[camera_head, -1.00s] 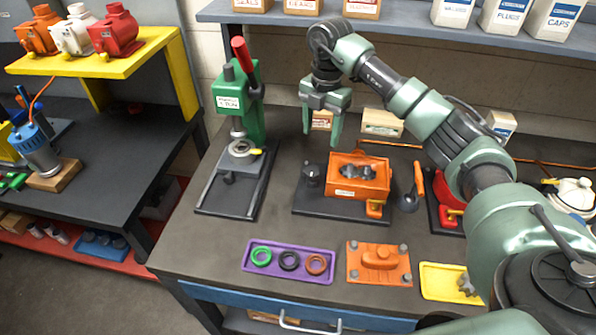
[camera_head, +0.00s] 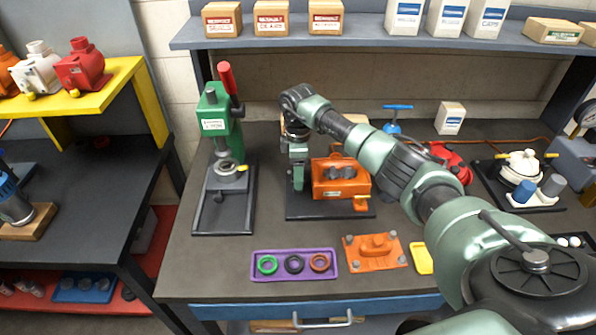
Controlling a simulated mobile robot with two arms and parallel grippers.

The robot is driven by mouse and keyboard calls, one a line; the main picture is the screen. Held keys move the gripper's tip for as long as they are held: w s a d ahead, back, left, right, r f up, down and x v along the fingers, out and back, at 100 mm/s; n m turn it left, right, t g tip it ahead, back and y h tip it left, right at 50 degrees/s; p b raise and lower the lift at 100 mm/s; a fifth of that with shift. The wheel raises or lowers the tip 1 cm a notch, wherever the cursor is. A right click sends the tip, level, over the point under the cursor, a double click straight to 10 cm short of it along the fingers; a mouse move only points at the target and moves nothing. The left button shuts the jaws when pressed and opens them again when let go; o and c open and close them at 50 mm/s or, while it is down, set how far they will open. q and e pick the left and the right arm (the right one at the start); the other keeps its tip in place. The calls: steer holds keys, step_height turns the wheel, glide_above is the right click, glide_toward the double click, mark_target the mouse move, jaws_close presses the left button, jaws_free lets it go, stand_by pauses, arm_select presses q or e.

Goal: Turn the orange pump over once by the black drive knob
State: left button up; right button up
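The orange pump (camera_head: 341,188) is an open-topped box with dark parts inside, on a black base plate (camera_head: 325,211) on the bench. My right gripper (camera_head: 298,186) points down just left of the pump, at the place of the black drive knob. The knob is hidden behind the gripper. I see the fingers nearly edge-on, so I cannot tell whether they are open or closed around the knob. My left gripper is not in view.
A green press (camera_head: 217,130) stands left of the pump. In front lie a purple tray (camera_head: 256,277) with three rings and an orange cover plate (camera_head: 376,250). My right arm crosses the bench to the right. A shelf (camera_head: 366,33) with boxes runs above.

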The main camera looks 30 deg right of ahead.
steer(key=shift+f, duration=0.6)
jaws_close()
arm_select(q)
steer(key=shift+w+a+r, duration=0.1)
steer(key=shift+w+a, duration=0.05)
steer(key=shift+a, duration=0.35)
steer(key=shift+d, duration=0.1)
